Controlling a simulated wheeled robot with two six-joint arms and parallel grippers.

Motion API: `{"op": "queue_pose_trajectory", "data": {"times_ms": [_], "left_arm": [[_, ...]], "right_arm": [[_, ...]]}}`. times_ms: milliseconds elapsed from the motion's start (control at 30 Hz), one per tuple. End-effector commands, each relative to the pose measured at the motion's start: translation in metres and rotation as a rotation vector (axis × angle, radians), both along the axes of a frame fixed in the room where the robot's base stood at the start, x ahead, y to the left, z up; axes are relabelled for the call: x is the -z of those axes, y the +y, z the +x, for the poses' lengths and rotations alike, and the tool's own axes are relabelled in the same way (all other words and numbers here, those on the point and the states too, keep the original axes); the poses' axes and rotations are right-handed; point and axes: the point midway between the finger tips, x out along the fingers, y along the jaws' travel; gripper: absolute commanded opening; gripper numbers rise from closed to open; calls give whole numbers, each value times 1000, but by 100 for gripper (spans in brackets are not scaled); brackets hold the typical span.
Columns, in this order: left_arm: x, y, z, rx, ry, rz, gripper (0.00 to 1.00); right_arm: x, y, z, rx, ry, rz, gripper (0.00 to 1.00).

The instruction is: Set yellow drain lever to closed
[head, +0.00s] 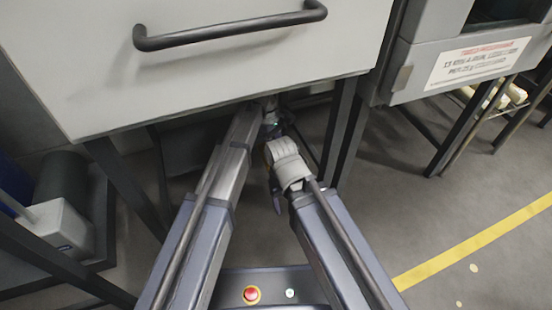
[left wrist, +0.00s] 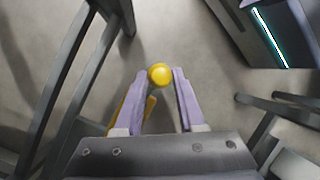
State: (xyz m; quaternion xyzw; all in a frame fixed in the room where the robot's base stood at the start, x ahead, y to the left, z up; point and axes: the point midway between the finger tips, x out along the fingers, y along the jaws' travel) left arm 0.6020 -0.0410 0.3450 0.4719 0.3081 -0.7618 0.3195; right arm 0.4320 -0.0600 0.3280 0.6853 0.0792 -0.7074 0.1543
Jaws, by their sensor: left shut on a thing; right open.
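The yellow drain lever shows in the left wrist view as a round yellow knob (left wrist: 160,75), with a yellow bar (left wrist: 147,108) partly hidden behind one finger. My left gripper (left wrist: 160,80) has its two purple fingers on either side of the knob and is shut on it. In the head view my left arm reaches under the grey machine, and the lever is hidden there. My right gripper (head: 274,188) is open and empty, beside my left arm below the machine's front edge.
The grey machine front (head: 240,60) with a black handle (head: 230,30) hangs over my left arm. Dark legs (head: 338,130) stand close by my arms. A second machine (head: 460,60) with a warning label is at right. Open floor with a yellow line (head: 470,242) lies at right.

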Motion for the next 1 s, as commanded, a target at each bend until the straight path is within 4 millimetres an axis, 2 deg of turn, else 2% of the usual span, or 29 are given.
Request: {"op": "queue_pose_trajectory", "data": {"times_ms": [33,133,667,700,933,1000], "left_arm": [[0,-1,6,-3,10,-7,0],[-2,0,7,-2,33,-13,0],[-4,1,8,-3,52,-19,0],[-4,1,8,-3,51,-19,43],[-4,2,6,-2,54,-18,68],[-4,1,6,-2,54,-19,68]], "right_arm": [[1,0,0,0,0,0,69],[2,0,0,0,0,0,69],[2,0,0,0,0,0,69],[2,0,0,0,0,0,69],[2,0,0,0,0,0,69],[2,0,0,0,0,0,69]]}}
